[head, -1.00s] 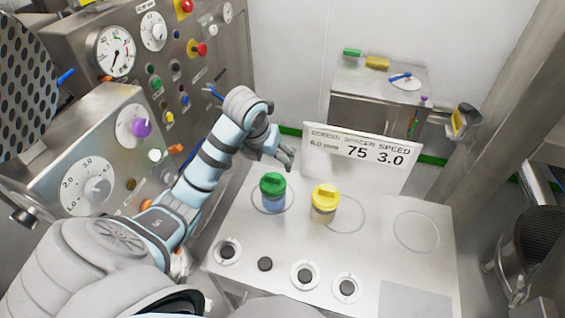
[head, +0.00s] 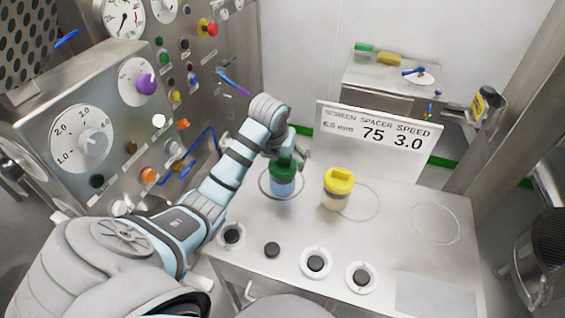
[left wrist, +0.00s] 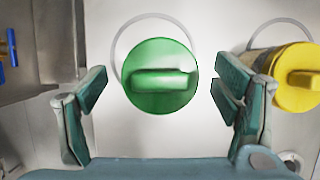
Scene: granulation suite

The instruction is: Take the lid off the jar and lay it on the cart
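A jar (head: 283,186) with a blue body and a green lid (left wrist: 160,76) stands upright on the steel cart top (head: 290,222), inside a ring marking. The lid has a raised bar grip. A second jar (head: 336,200) with a yellow lid (head: 340,178) stands to its right. My left gripper (head: 287,155) is above the green lid and partly hides it in the head view. In the left wrist view, its fingers (left wrist: 160,88) are spread, one on each side of the green lid, with gaps and nothing held. My right gripper is not in view.
A sign (head: 375,140) stands behind the jars. Several black knobs (head: 317,263) line the front of the top. The right part of the top is clear, with an empty ring (head: 436,222). A control panel (head: 85,130) rises on the left.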

